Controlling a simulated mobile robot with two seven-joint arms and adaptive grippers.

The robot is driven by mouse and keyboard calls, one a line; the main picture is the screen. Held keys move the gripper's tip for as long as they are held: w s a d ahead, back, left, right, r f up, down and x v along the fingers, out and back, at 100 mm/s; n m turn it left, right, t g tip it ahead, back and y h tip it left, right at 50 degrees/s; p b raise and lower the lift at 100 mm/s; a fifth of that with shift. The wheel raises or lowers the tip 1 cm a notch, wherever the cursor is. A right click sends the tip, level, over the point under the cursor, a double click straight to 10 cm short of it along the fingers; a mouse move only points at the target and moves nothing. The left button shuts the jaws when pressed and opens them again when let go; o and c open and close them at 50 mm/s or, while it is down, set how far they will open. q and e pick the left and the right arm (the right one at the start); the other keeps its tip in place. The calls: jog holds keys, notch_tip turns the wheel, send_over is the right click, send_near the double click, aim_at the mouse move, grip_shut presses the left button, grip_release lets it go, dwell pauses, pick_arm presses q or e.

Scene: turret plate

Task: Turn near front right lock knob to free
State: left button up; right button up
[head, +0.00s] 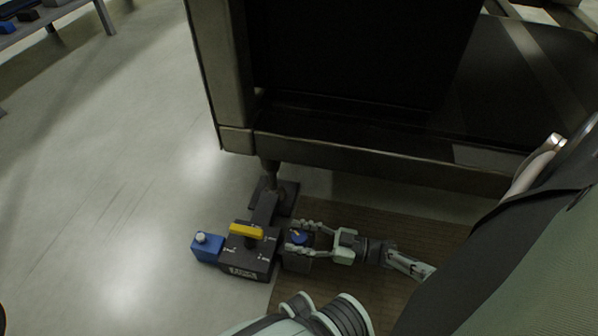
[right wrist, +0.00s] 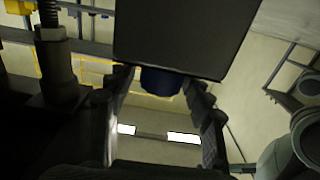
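A dark lock unit (head: 237,257) with a white label stands on the floor at the foot of the machine's corner. In the right wrist view the dark blue knob (right wrist: 163,82) shows between the spread fingertips (right wrist: 160,82), under a dark block (right wrist: 180,38). The fingers look open around it; contact is not clear. My left gripper is not in view.
A yellow handle (head: 246,231) is on top of the unit, and a blue box (head: 207,247) with a pale button sits at its left. The machine frame (head: 370,157) overhangs behind. A brown mat (head: 400,217) lies at right.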

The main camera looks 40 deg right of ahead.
jog(key=c, duration=0.9)
jog(key=shift+r+m+t+h+p, duration=0.15)
jog(key=shift+m+t+h+p, duration=0.8)
jog(key=shift+h, duration=0.35)
jog(key=shift+m+t+h+p, duration=0.65)
jog(key=shift+m+t+h, duration=0.3)
jog(key=shift+m+h, duration=1.3)
jog(key=shift+h, duration=0.65)
jog(key=o, duration=1.2)
jog(key=s+d, duration=0.2)
jog(key=s, duration=1)
jog(key=shift+c, duration=0.2)
